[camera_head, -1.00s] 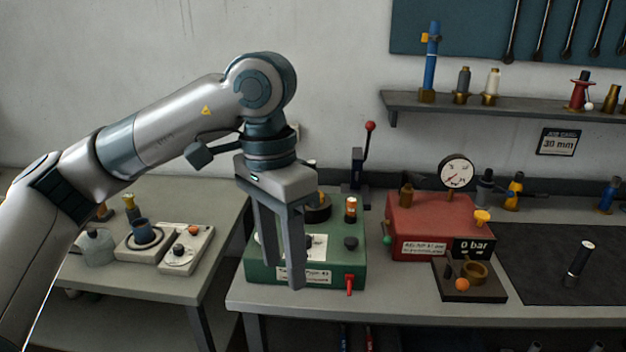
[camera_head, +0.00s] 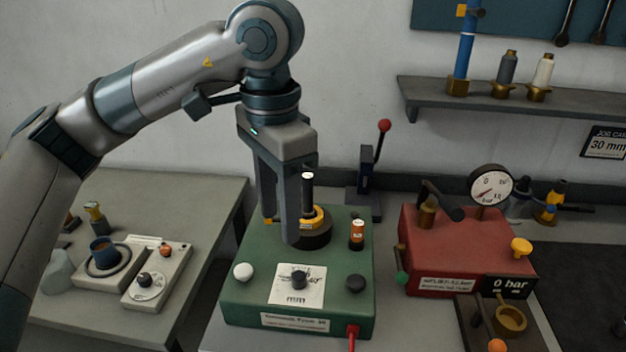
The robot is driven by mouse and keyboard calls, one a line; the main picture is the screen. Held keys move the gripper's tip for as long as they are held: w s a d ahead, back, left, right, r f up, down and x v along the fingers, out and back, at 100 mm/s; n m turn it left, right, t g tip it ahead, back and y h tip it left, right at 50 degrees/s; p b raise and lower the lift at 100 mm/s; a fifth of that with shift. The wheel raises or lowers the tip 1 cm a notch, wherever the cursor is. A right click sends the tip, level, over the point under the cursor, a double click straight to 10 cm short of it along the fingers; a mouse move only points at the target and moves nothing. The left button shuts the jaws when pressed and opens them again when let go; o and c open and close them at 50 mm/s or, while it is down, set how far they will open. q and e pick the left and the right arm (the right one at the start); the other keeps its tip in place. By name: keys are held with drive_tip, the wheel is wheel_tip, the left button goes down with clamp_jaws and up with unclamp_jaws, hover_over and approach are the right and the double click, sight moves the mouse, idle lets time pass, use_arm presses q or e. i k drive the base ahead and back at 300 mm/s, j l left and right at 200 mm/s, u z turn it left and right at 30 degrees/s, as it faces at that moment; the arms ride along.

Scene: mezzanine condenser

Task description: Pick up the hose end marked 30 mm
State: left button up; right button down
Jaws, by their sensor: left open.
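A black upright cylinder with a white top (camera_head: 308,190), like a hose end, stands in a yellow ring on the green box (camera_head: 240,300). I cannot read any size on it. The job card (camera_head: 606,143) on the wall reads 30 mm. My left gripper (camera_head: 280,228) is open, pointing down above the green box. Its fingers show just left of the black cylinder and partly cover the ring; I see nothing between them. On the shelf stand a blue hose end (camera_head: 466,45), a grey one (camera_head: 508,68) and a white one (camera_head: 543,71). My right gripper is out of view.
The red box (camera_head: 415,260) carries a gauge (camera_head: 491,187), a brass fitting with a dark lever-like piece (camera_head: 445,201) and a 0 bar display. A dark lever with a red knob (camera_head: 384,126) stands behind. A side table (camera_head: 180,200) at left holds small items.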

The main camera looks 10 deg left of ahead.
sight(308, 211)
drive_tip(key=i, duration=0.9)
